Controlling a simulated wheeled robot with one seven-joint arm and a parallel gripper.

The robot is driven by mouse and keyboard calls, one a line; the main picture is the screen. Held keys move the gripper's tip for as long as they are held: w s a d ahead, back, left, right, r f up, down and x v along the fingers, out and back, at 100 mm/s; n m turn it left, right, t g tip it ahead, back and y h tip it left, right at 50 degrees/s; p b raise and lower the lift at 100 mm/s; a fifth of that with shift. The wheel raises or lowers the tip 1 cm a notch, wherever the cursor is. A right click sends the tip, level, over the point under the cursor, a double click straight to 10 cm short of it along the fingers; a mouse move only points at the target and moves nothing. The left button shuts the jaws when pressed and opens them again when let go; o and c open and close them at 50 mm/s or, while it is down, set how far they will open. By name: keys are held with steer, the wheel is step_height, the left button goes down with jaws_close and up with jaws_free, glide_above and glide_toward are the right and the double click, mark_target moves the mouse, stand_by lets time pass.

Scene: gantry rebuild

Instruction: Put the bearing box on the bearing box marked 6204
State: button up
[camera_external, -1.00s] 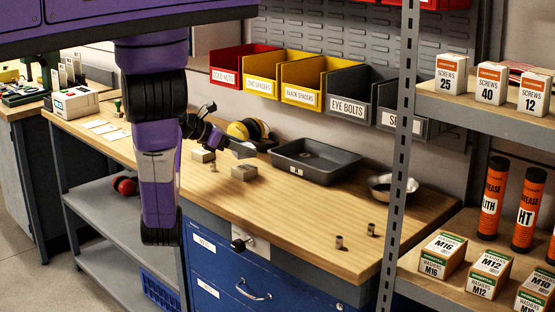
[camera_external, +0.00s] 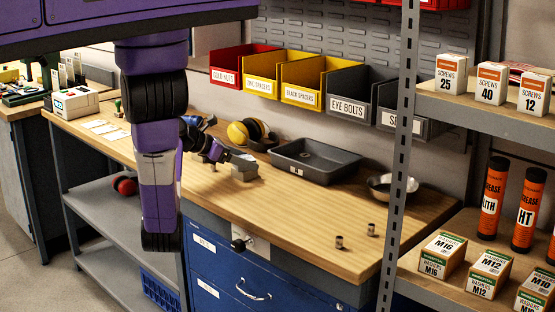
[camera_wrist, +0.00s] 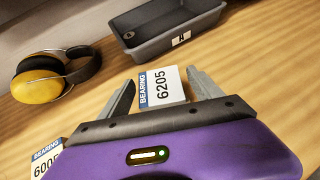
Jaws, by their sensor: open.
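A small bearing box labelled 6205 (camera_wrist: 162,88) lies between the two fingers of my gripper (camera_wrist: 161,77) in the wrist view, one finger on each side. My gripper is open, and I cannot tell whether a finger touches the box. In the external view my gripper (camera_external: 240,160) is low over the bench, at a small grey box (camera_external: 244,175). A second bearing box (camera_wrist: 44,161) shows at the lower left of the wrist view, its number starting 600 and partly hidden by my gripper body. No label reading 6204 is visible.
A dark grey tray (camera_external: 316,163) stands to the right of my gripper, with a metal bowl (camera_external: 392,188) beyond it. Yellow ear muffs (camera_wrist: 38,82) lie behind my gripper. Small metal pieces (camera_external: 339,242) stand near the front edge. The middle of the bench is clear.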

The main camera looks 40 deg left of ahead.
steer(key=shift+s+a+r, duration=0.1)
steer(key=shift+s+r, duration=0.05)
steer(key=shift+r, duration=0.05)
steer(key=v, duration=1.1)
steer(key=shift+s+r, duration=0.15)
steer(key=shift+s, duration=0.1)
steer(key=shift+a, duration=0.1)
